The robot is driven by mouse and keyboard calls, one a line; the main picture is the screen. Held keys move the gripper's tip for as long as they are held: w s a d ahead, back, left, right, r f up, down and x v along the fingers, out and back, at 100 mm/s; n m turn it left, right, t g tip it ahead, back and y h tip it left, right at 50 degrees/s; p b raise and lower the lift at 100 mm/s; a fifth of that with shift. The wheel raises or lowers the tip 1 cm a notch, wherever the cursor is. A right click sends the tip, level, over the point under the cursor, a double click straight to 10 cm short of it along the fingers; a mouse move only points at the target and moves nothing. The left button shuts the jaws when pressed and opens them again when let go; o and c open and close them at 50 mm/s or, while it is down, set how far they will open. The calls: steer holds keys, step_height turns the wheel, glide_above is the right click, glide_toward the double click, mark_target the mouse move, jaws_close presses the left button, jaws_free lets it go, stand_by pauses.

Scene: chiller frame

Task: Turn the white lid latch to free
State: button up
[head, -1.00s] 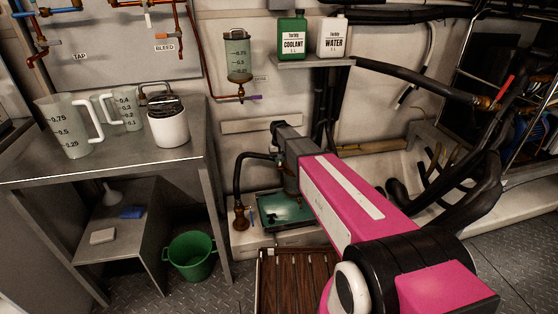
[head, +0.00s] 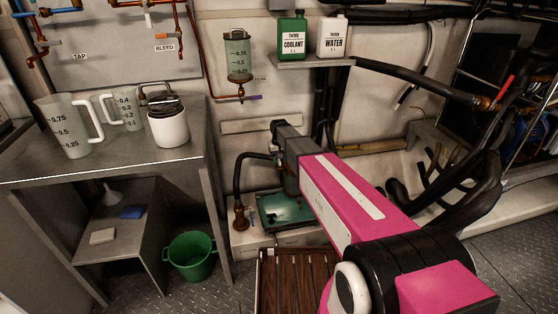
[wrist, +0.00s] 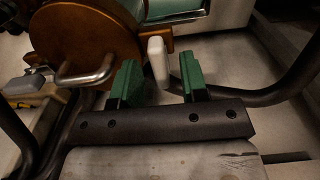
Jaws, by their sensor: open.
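The white lid latch (wrist: 157,60) shows in the wrist view as a short upright bar at the right edge of a round copper-brown lid (wrist: 85,35). A bent metal handle (wrist: 88,72) is on the lid's face. My gripper (wrist: 159,72) is open, its two green fingers on either side of the latch in the picture. I see a gap between the latch and each finger; whether the latch lies fully between them in depth I cannot tell. In the head view my arm's end hides the lid and latch.
A dark hose (wrist: 270,95) curves close by my right finger. In the head view, a green-topped box (head: 287,209) stands below my arm's end, with a black hose (head: 240,175) to its left. A bench (head: 120,162) with jugs stands farther left.

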step_height(320, 180, up, 10)
steer(key=shift+r, duration=0.15)
stand_by(0.3)
steer(key=s+d+f, duration=0.2)
steer(key=s+d, duration=0.3)
steer(key=s, duration=0.5)
steer(key=s+d+f+m, duration=0.1)
steer(key=s+d, duration=0.4)
steer(key=s, duration=0.5)
steer(key=s+d+f+m, duration=0.1)
steer(key=s+d+f, duration=0.2)
steer(key=s+d, duration=0.3)
steer(key=s, duration=0.4)
steer(key=shift+s, duration=0.35)
